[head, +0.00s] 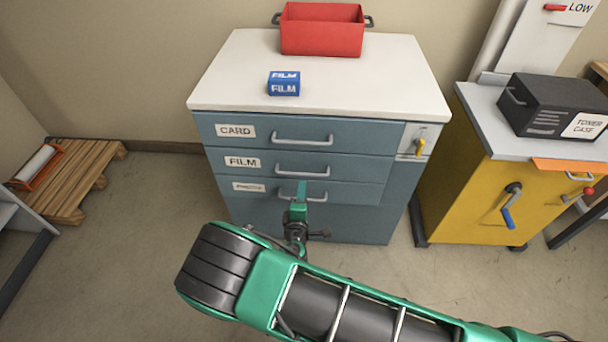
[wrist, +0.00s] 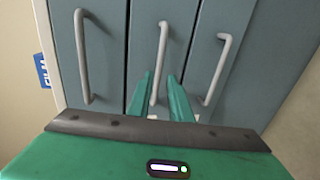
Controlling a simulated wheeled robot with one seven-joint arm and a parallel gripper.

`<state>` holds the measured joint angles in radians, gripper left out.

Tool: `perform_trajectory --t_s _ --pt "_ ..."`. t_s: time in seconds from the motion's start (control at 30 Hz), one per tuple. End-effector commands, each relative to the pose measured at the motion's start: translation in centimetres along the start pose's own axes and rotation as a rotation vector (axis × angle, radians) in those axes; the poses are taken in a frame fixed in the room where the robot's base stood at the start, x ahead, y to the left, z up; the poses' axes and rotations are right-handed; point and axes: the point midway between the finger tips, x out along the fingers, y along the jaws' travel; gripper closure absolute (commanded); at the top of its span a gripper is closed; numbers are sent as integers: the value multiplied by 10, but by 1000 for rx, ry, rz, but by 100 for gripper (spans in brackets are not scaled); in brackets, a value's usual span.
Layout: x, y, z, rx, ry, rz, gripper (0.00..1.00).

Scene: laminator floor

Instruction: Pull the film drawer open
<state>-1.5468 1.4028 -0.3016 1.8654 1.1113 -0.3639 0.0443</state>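The film drawer (head: 350,168) is the middle of three blue-grey drawers, labelled FILM, and its front looks flush with the cabinet. Its pale bar handle (head: 302,170) shows in the head view. The same handle (wrist: 162,45) is the middle of three in the wrist view, where the cabinet appears turned on its side. My gripper (head: 301,185) is in front of the drawers, its green fingers overlapping the lowest handle in the head view. In the wrist view, my gripper (wrist: 161,76) is open, with one finger on each side of the film handle. Contact cannot be told.
The CARD drawer (head: 375,135) is above and a third drawer (head: 355,193) below. A key (head: 420,147) sits in the lock at right. A blue FILM box (head: 283,83) and red bin (head: 322,32) stand on top. A yellow cabinet (head: 465,180) is at right, a pallet (head: 85,175) at left.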

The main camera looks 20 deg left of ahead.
Motion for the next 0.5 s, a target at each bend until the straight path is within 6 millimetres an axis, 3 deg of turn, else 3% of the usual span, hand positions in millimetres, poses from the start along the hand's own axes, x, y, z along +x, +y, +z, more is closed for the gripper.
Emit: perform_trajectory --t_s 0.5 --pt "83 0 2 4 -3 0 82"
